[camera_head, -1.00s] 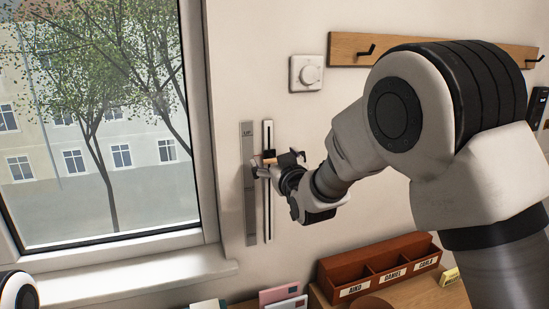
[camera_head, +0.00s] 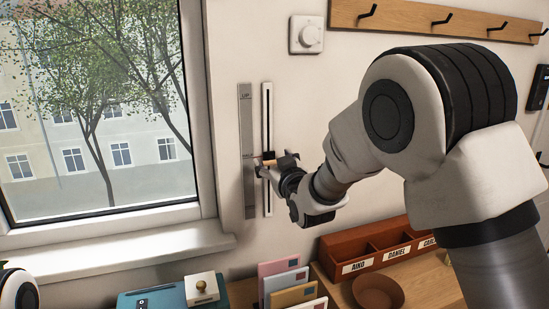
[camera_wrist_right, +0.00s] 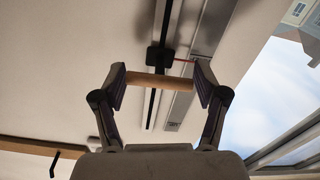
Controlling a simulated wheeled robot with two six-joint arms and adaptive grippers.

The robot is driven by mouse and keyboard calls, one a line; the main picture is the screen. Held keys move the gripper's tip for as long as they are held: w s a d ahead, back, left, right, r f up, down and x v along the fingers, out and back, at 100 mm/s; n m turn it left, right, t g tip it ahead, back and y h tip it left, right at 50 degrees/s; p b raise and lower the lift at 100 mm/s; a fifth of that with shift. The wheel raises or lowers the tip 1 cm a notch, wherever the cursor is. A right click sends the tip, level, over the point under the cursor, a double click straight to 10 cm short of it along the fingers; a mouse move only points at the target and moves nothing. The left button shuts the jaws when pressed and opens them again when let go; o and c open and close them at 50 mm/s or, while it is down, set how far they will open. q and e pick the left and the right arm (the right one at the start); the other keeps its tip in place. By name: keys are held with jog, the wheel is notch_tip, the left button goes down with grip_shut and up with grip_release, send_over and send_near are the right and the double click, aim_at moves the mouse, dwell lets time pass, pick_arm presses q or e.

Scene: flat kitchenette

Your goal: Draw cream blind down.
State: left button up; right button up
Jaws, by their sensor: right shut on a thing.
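My right gripper (camera_head: 268,168) is shut on a short wooden handle (camera_wrist_right: 160,83) at the wall right of the window. In the right wrist view the handle lies crosswise between the two fingertips. It joins a black slider (camera_wrist_right: 160,57) on a slotted track (camera_head: 267,100), roughly halfway along it. A grey metal strip (camera_head: 247,125) marked "UP" at its top runs beside the track. No cream blind shows over the visible part of the window (camera_head: 95,130); the window's top is out of frame. My left gripper is not in view.
A dial switch (camera_head: 306,35) and a hook rail (camera_head: 430,18) are on the wall. Below are a name-labelled organizer (camera_head: 385,247), a brown bowl (camera_head: 378,292), several envelopes (camera_head: 285,275) and a teal box (camera_head: 150,299). The window sill (camera_head: 120,252) juts out at left.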

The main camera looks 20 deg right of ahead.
jog(key=b, duration=0.7)
send_near(269, 195)
jog(key=w, duration=0.5)
jog(key=shift+w+r, duration=0.2)
jog(key=shift+w, duration=0.05)
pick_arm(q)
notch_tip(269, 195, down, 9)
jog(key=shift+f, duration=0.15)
pick_arm(e)
jog(key=shift+r, duration=0.1)
jog(key=o, duration=1.4)
jog(key=shift+o, duration=1.1)
jog(key=shift+w, duration=0.2)
jog(key=shift+w+f, duration=0.2)
jog(key=shift+f, duration=0.1)
jog(key=shift+s+r, duration=0.15)
jog(key=shift+s, duration=0.2)
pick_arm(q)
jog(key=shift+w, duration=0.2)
pick_arm(e)
jog(key=s, duration=1.1)
jog(key=shift+s+d, duration=0.15)
jog(key=shift+d, duration=0.05)
